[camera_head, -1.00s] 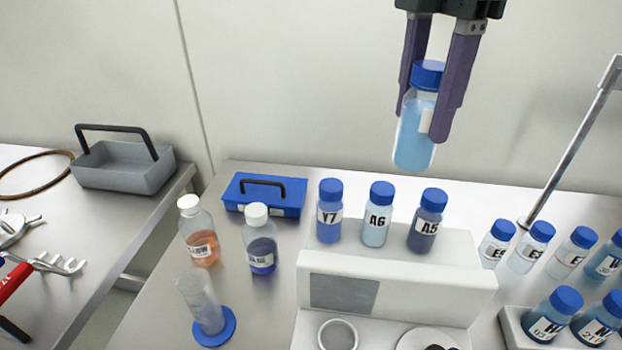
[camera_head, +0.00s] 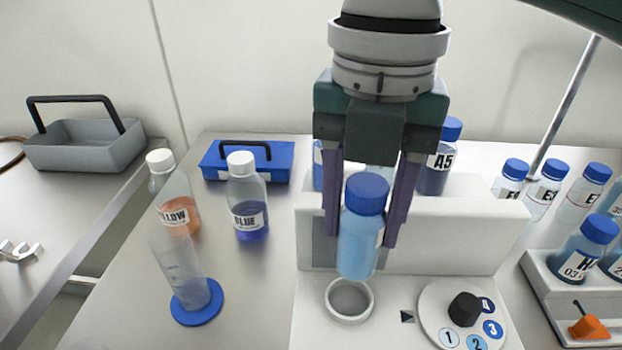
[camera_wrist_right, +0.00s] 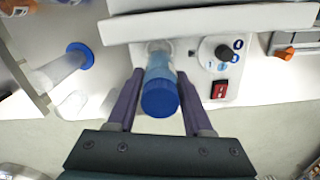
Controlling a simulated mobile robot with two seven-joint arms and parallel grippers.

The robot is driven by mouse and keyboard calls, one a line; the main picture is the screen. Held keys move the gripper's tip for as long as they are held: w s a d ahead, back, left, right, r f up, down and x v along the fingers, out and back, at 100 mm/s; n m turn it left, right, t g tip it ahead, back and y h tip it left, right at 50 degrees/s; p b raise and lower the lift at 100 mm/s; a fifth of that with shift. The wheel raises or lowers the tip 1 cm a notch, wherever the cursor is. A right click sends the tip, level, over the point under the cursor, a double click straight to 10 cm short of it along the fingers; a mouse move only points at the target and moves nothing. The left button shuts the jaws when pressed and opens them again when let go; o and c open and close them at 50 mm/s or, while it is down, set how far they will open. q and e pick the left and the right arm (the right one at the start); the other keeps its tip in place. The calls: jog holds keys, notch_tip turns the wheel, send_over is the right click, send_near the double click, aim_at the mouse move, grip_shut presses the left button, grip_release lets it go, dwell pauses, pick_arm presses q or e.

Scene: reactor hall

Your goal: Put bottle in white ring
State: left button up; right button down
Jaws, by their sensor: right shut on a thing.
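My right gripper (camera_head: 368,215) is shut on a blue-capped bottle (camera_head: 357,250) of light blue liquid, with a purple finger on each side. The bottle is close to upright above the white ring (camera_head: 349,300) on the white device, its base near the ring's back rim; I cannot tell the exact gap. In the right wrist view the bottle (camera_wrist_right: 160,78) is between the fingers of the gripper (camera_wrist_right: 158,95), and its body hides most of the ring. My left gripper is not in view.
A dial with a black knob (camera_head: 465,309) is right of the ring. Bottle A5 (camera_head: 437,165) stands behind on the device. A cylinder with a blue base (camera_head: 196,302) and white-capped bottles (camera_head: 249,206) stand left. A rack (camera_head: 548,292) with bottles is at right.

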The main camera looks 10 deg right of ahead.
aim_at(355, 265)
notch_tip(355, 265, down, 7)
jog(key=shift+r, duration=0.1)
jog(key=shift+b, duration=0.3)
jog(key=shift+f, duration=0.2)
jog(key=shift+c, duration=1.5)
grip_release()
